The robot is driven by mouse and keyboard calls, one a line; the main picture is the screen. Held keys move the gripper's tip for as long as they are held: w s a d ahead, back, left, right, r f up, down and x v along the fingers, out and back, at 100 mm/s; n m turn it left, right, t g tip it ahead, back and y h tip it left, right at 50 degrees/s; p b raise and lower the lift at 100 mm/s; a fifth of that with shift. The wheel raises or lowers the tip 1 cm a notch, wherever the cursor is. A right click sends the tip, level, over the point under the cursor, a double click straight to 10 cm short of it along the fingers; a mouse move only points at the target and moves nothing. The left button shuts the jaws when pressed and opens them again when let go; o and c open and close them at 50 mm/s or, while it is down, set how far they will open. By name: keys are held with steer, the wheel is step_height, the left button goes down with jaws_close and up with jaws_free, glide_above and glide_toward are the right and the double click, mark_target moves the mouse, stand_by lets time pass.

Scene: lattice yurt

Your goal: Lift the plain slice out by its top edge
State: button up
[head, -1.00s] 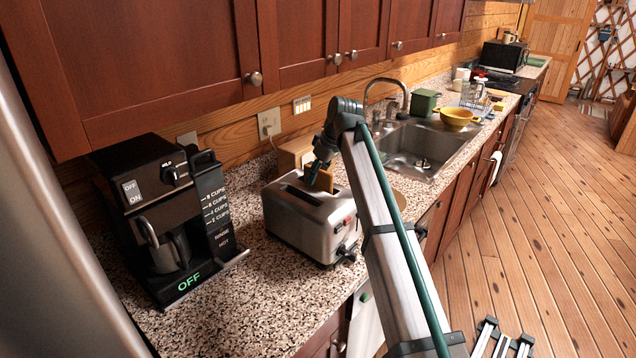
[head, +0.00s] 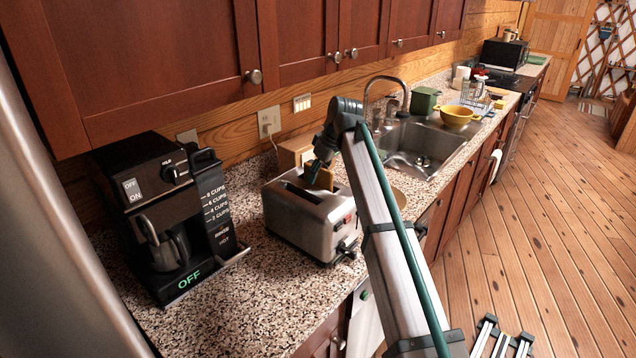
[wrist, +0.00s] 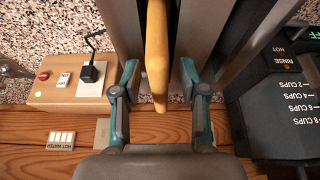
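The plain slice (head: 325,180) is a tan-brown piece of bread standing upright in the steel toaster (head: 300,232), its upper part above the slot. In the wrist view the slice (wrist: 157,45) is seen edge-on between the teal fingers of my gripper (wrist: 159,78). The fingers are apart, with a visible gap on each side of the slice, and do not touch it. In the head view my gripper (head: 318,168) is at the slice's top. The slice's lower part is hidden in the toaster.
A black coffee maker (head: 160,215) stands left of the toaster. The sink (head: 425,148) lies to the right, and cabinets (head: 160,60) hang above. The speckled counter front is clear.

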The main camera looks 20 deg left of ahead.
jaws_close()
steer(key=shift+r, duration=0.15)
